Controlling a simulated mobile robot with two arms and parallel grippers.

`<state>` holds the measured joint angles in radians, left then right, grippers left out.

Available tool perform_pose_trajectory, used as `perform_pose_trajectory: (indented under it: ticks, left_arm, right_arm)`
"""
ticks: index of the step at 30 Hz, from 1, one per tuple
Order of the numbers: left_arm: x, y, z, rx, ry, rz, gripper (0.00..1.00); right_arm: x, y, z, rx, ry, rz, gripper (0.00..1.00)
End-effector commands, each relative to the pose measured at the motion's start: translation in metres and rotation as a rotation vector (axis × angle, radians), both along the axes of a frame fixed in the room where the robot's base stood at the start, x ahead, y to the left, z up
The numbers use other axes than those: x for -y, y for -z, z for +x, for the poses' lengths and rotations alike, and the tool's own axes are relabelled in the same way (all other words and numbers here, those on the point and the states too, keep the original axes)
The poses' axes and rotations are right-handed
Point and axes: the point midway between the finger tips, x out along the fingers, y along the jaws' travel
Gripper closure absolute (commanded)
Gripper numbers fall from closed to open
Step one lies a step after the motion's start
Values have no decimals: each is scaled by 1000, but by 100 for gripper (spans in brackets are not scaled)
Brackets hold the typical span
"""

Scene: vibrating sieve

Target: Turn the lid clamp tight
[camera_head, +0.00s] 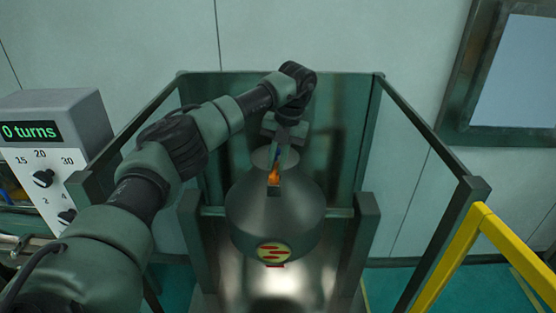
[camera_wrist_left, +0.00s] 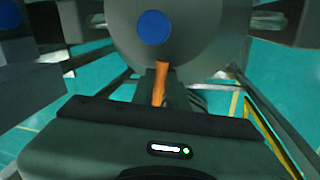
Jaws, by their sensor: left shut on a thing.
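The sieve (camera_head: 262,215) is a rounded dark grey vessel standing inside an open frame, with a round yellow and red label low on its front. An orange clamp handle (camera_head: 273,176) shows at its top. My left gripper (camera_head: 276,165) reaches down over the lid from behind and is shut on the orange handle. In the left wrist view the handle (camera_wrist_left: 159,85) sits between the two dark fingers, and a blue round cap (camera_wrist_left: 154,27) shows on the grey lid (camera_wrist_left: 205,45) beyond it. The fingers hide part of the handle. My right gripper is not in view.
A control box (camera_head: 50,150) with dials and a green display reading "0 turns" stands at the left. Dark posts and rails (camera_head: 470,190) of the frame surround the sieve. A yellow rail (camera_head: 450,260) stands at the right. A window (camera_head: 515,75) is on the back wall.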

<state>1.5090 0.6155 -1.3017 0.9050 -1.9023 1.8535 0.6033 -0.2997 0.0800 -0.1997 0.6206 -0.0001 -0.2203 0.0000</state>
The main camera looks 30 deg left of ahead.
Motion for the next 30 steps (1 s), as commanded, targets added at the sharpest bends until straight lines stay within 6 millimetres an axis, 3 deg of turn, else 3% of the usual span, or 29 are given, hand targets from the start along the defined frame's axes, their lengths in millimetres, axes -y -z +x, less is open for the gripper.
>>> perform_pose_trajectory:
  ticks: [11,28,29,30]
  left_arm:
    - [-3,-1,1,3,-169,3,100]
    - [-4,-1,0,3,-200,4,100]
    - [-4,-1,0,3,-200,4,80]
    - [-4,-1,0,3,-200,4,69]
  right_arm:
    - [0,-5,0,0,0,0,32]
    - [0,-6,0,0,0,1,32]
    - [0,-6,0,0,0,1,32]
    - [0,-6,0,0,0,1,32]
